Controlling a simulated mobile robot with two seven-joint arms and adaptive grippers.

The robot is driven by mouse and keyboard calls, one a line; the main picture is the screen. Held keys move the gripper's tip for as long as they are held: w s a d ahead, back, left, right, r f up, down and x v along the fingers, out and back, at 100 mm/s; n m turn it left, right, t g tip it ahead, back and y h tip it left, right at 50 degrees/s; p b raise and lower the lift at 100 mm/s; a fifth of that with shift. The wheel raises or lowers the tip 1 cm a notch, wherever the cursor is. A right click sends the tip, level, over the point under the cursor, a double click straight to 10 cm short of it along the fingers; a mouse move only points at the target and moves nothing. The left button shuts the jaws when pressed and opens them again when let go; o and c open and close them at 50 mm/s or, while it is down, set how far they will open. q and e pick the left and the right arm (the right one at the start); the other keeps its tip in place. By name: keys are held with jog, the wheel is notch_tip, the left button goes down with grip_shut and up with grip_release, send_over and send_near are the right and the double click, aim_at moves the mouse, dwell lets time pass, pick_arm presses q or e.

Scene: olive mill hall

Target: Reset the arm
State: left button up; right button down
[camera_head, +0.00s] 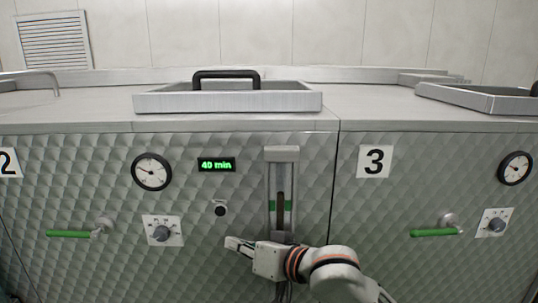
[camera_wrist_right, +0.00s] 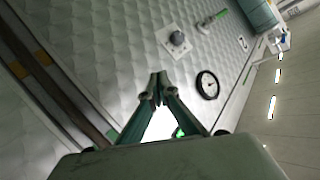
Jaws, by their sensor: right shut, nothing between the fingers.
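My right gripper (camera_head: 234,243) shows in the head view, in front of the quilted metal front of the machine. It points left, below a small round black button (camera_head: 221,210) and right of a dial knob (camera_head: 161,233). In the right wrist view the fingers of my right gripper (camera_wrist_right: 158,82) meet at their tips, with nothing between them. My right arm (camera_head: 335,268) comes in from the lower right and covers the area below the vertical sight gauge (camera_head: 281,195). My left gripper is in neither view.
A green display (camera_head: 216,164) reads 40 min, beside a round gauge (camera_head: 152,171). Green-handled levers stick out at left (camera_head: 69,233) and right (camera_head: 433,232). A lid with a black handle (camera_head: 227,101) lies on top. A number 3 plate (camera_head: 374,161) marks the right unit.

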jog(key=s+d+f+m+t+h, duration=0.15)
jog(key=d+f, duration=0.25)
jog(key=f, duration=0.4)
jog(key=s+d+f+h, duration=0.1)
jog(key=s+d+f, duration=0.2)
jog(key=d+f, duration=0.3)
jog(key=s+d+f+t+h, duration=0.1)
jog(key=s+d+f, duration=0.15)
jog(key=f, duration=0.65)
jog(key=s+d+f+n+g+h, duration=0.1)
jog(key=s+d+f+h, duration=0.4)
jog(key=s+d+f, duration=1)
jog(key=s+f, duration=0.1)
jog(key=s, duration=0.2)
jog(key=shift+s+d+n+g, duration=0.15)
jog(key=shift+n+g, duration=0.2)
